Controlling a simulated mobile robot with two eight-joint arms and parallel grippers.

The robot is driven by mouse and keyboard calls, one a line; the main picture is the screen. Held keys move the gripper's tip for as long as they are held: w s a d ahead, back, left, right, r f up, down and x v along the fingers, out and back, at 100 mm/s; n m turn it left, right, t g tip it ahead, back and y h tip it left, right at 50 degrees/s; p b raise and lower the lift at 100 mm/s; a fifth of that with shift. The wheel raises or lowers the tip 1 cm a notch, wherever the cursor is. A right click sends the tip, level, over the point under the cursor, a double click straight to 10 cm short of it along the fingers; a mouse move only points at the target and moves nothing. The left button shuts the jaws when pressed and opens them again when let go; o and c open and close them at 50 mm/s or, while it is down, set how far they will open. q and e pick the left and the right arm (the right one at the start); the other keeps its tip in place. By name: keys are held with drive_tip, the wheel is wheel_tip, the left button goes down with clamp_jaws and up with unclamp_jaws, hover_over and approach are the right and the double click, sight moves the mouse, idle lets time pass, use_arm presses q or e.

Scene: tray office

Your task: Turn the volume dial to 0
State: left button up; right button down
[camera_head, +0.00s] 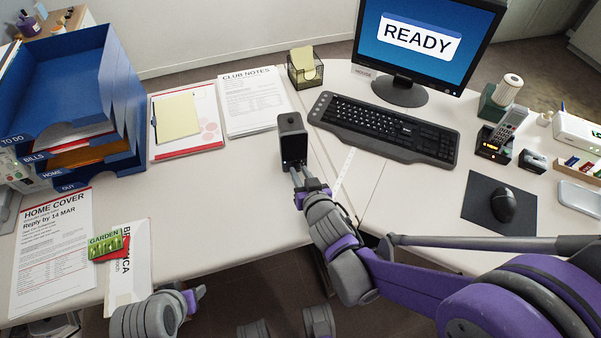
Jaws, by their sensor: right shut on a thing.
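A small black speaker box (291,132) stands upright on the white desk, left of the keyboard. My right gripper (296,167) reaches to the lower front of the speaker, its thin fingers shut on the volume dial there. The dial is hidden by the fingertips, so its setting cannot be read. My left gripper (194,297) is low at the desk's front edge, away from the speaker, and its fingers are too small to read.
A keyboard (385,128) and a monitor (425,40) reading READY stand right of the speaker. A mouse (503,204) lies on a dark mat. Papers (252,100) and blue trays (125,90) are on the left. Bare desk lies left of my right gripper.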

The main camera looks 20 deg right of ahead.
idle(0.4)
drive_tip(key=shift+a+r+n+h+p, duration=0.15)
drive_tip(key=shift+n+h+p, duration=0.15)
drive_tip(key=shift+n+p, duration=0.25)
drive_tip(key=shift+a+n+h+p, duration=0.1)
drive_tip(key=shift+n+h+p, duration=0.3)
drive_tip(key=shift+n+p, duration=0.1)
drive_tip(key=shift+a+n+h, duration=0.15)
drive_tip(key=shift+n+h, duration=0.55)
drive_tip(key=shift+n, duration=0.15)
drive_tip(key=shift+a+f+n+h+b, duration=0.1)
drive_tip(key=shift+f+n+h+b, duration=0.05)
drive_tip(key=shift+n+h, duration=0.4)
drive_tip(key=shift+a+f+n+h+b, duration=0.15)
drive_tip(key=shift+n+h, duration=0.2)
drive_tip(key=shift+n, duration=0.3)
drive_tip(key=shift+f+n+h+b, duration=0.1)
drive_tip(key=shift+n+h+b, duration=0.6)
drive_tip(key=shift+n, duration=0.5)
drive_tip(key=c, duration=0.7)
unclamp_jaws()
